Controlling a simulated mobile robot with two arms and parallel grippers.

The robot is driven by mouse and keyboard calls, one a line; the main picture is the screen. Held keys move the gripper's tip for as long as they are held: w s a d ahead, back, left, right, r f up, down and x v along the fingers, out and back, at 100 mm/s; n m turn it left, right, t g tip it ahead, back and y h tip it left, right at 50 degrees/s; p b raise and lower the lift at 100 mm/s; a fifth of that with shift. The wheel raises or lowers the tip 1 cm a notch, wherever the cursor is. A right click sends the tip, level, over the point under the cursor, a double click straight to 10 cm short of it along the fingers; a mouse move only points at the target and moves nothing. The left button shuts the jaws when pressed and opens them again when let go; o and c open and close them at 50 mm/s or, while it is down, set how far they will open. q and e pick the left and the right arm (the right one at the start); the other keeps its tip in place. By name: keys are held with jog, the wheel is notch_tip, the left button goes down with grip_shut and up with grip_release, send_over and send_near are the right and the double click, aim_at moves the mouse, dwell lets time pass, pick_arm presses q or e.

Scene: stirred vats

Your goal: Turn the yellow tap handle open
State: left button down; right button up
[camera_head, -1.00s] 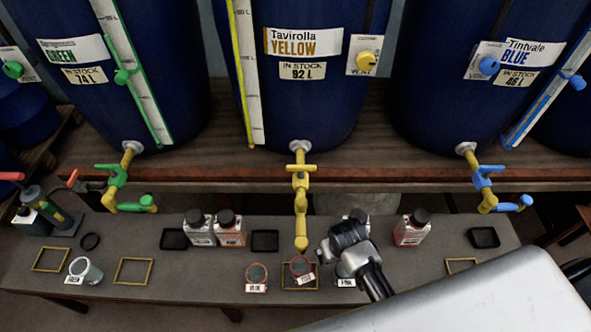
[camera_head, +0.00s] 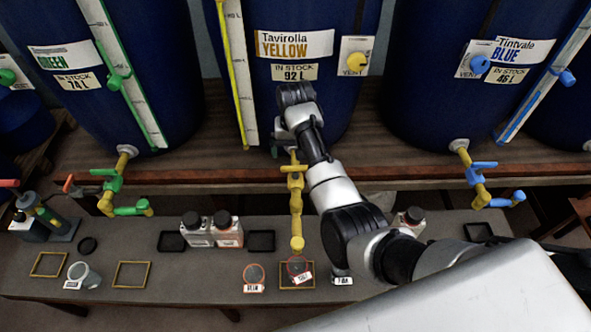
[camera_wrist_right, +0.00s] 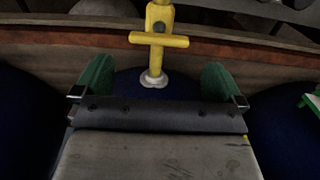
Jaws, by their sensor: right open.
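The yellow tap (camera_head: 295,205) comes out of the front of the yellow vat (camera_head: 345,95). Its yellow crossbar handle (camera_head: 296,168) lies crosswise on the tap; it also shows in the wrist view (camera_wrist_right: 160,39). My right gripper (camera_head: 296,95) is in front of the vat, above the tap; its fingertips are hard to make out there. In the wrist view, its green fingers (camera_wrist_right: 157,80) are wide apart and empty. The handle appears beyond the fingertips, roughly centred between them, with no contact seen. My left gripper is not in view.
A green tap (camera_head: 113,180) and a blue tap (camera_head: 478,183) stand to either side. Below the yellow tap, a red-rimmed cup (camera_head: 299,267) sits in a yellow frame on the grey bench (camera_head: 190,285). Bottles (camera_head: 228,231) stand on the bench.

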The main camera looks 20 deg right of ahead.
aim_at(296, 167)
notch_tip(296, 167, down, 9)
jog(key=shift+f, duration=0.15)
jog(key=shift+c, duration=0.3)
jog(key=c, duration=0.6)
